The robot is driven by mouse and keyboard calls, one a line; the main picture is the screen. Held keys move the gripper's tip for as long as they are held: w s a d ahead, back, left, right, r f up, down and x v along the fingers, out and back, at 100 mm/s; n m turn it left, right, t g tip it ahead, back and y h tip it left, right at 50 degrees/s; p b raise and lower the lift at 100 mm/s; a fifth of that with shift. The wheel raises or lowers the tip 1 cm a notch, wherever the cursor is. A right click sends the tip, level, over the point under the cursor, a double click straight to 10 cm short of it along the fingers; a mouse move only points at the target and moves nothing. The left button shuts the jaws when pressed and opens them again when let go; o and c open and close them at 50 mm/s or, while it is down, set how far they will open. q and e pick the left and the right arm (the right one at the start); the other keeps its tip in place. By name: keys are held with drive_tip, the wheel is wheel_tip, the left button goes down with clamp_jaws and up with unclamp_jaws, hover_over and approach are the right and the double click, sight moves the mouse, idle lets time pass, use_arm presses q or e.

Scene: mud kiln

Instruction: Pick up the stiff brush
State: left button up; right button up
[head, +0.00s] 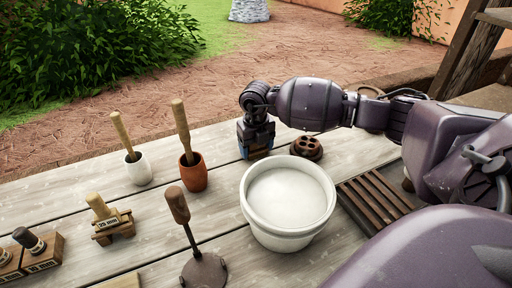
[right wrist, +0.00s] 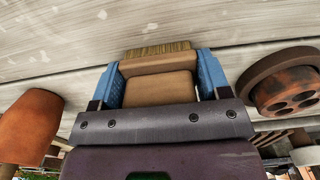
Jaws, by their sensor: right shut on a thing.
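My right gripper (head: 256,140) is at the back of the table, pointing down. In the right wrist view its two blue fingers (right wrist: 160,82) are shut on a brush (right wrist: 158,64) with a tan wooden body and short straw-coloured bristles. The fingers press on both sides of the wood, and the bristles point away from the palm. In the head view the gripper mostly hides the brush. I cannot tell whether it touches the table or its stand. My left gripper is not in view.
A large white bucket (head: 285,232) stands just in front of the gripper. A round brown holed piece (head: 307,147) is close on its right, a terracotta pot (head: 194,177) on its left. A white pot (head: 139,172), a flat-based tool (head: 204,270) and a slatted rack (head: 375,208) stand around.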

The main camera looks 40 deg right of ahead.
drive_tip(key=shift+r, duration=0.1)
wheel_tip(320, 180, up, 20)
drive_tip(key=p, duration=0.3)
idle(0.3)
